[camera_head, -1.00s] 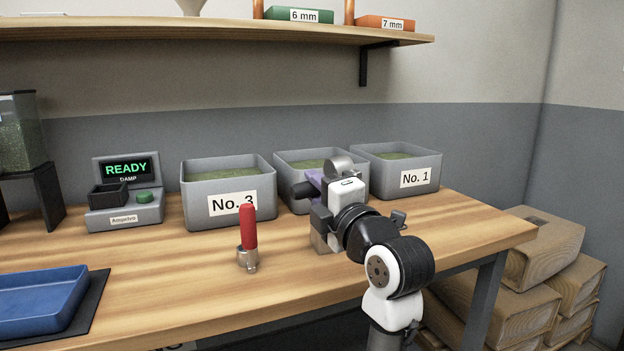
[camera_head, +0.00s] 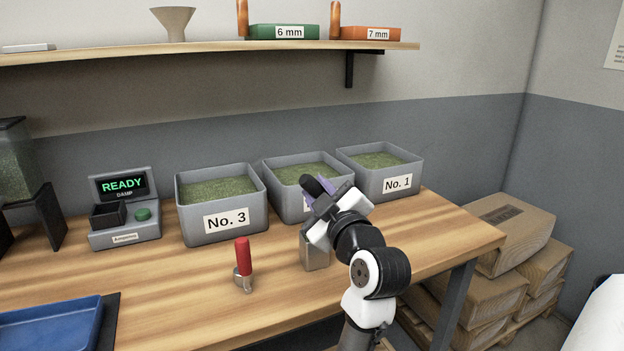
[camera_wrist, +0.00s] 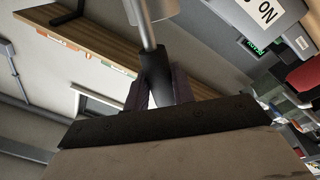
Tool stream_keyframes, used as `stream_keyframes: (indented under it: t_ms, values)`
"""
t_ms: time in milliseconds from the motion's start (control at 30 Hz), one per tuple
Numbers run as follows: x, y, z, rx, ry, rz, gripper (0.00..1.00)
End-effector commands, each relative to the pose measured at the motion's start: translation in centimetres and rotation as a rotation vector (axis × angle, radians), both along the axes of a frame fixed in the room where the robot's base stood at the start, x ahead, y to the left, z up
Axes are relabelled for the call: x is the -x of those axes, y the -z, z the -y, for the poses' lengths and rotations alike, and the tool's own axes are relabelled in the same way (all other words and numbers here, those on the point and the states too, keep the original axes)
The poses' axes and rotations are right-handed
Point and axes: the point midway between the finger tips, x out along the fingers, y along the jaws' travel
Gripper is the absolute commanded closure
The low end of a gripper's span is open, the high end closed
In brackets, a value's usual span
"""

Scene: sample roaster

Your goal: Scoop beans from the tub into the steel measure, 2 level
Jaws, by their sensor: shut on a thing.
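My gripper (camera_head: 318,192) is shut on a scoop and held in front of the middle tub (camera_head: 272,190). In the wrist view the scoop's black handle (camera_wrist: 156,75) sits between my fingers, and its steel shaft leads to a steel bowl (camera_wrist: 153,8) cut off at the top edge; whether it holds beans is not visible. The steel measure (camera_head: 316,257) stands on the bench below my gripper, partly covered by it. Tub No. 3 (camera_head: 247,208) and tub No. 1 (camera_head: 413,170) hold greenish beans, as does the middle tub, whose label is mostly hidden.
A red-handled tool (camera_head: 243,256) with a steel lower end stands upright on the bench. A meter reading READY (camera_head: 123,187), a blue tray (camera_head: 50,325) and a bean hopper (camera_head: 14,160) are on the left. A shelf (camera_head: 210,55) runs above. Boxes (camera_head: 505,228) are stacked at right.

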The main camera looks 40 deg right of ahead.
Motion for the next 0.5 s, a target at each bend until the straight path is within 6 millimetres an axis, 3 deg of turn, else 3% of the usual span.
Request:
stream_keyframes:
  t_ms: [33,267,500]
  values:
    - [0.0,-1.0,0.2,-0.043,-0.001,0.006,1.0]
    - [0.1,-2.0,1.4,-0.25,-0.001,0.035,1.0]
    - [0.4,-1.9,3.2,-0.547,0.0,0.077,1.0]
